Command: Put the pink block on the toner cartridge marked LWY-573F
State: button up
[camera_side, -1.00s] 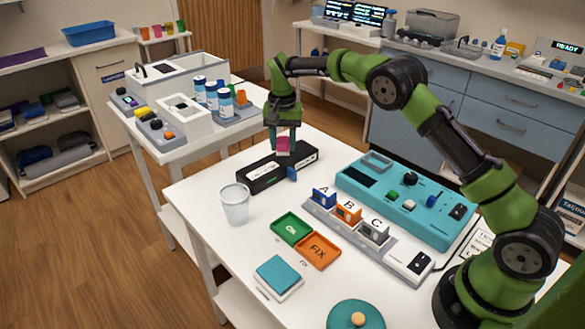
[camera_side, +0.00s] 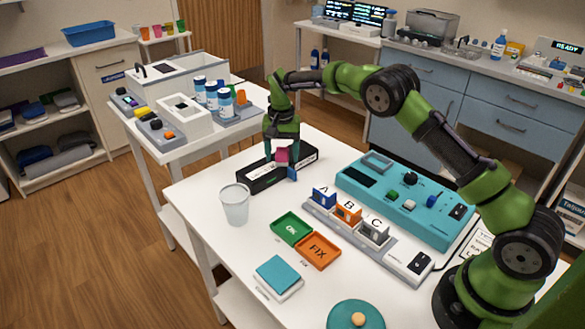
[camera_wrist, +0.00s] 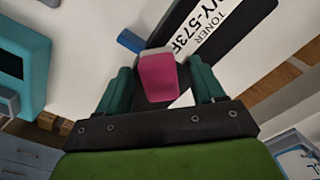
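The pink block (camera_side: 282,156) is at the top of the black toner cartridge (camera_side: 262,182), near its middle, and appears to rest on it. In the wrist view the pink block (camera_wrist: 158,77) sits between my fingers, with a gap clear on the right side. My gripper (camera_side: 282,155) is open around it, pointing down. The toner cartridge (camera_wrist: 240,12) has a white label reading "TONER" and "WY-573F"; the start of the code is cut off. A blue tab (camera_side: 292,173) projects from the cartridge's front side.
A translucent cup (camera_side: 235,205) stands close to the left of the cartridge. A teal device (camera_side: 405,200) and a grey rail with A, B and C blocks (camera_side: 347,213) lie to the right. Green (camera_side: 291,227) and orange (camera_side: 317,251) trays lie in front.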

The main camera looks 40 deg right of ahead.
aim_at(282, 151)
jog(key=shift+r, duration=0.1)
notch_tip(282, 151, up, 12)
jog(key=s+a+r+n+t+y, duration=0.1)
jog(key=s+a+r+n+t, duration=0.15)
jog(key=s+r, duration=1.1)
jog(key=s+a+f+n+t, duration=0.1)
jog(key=s+f+t, duration=0.1)
jog(key=s, duration=0.8)
jog(key=s+a+f+n+t+y, duration=0.1)
jog(key=s+f+t, duration=0.1)
jog(key=s, duration=0.8)
jog(key=shift+s+a+f+t, duration=0.25)
jog(key=shift+a+f+t, duration=0.15)
jog(key=shift+f, duration=0.5)
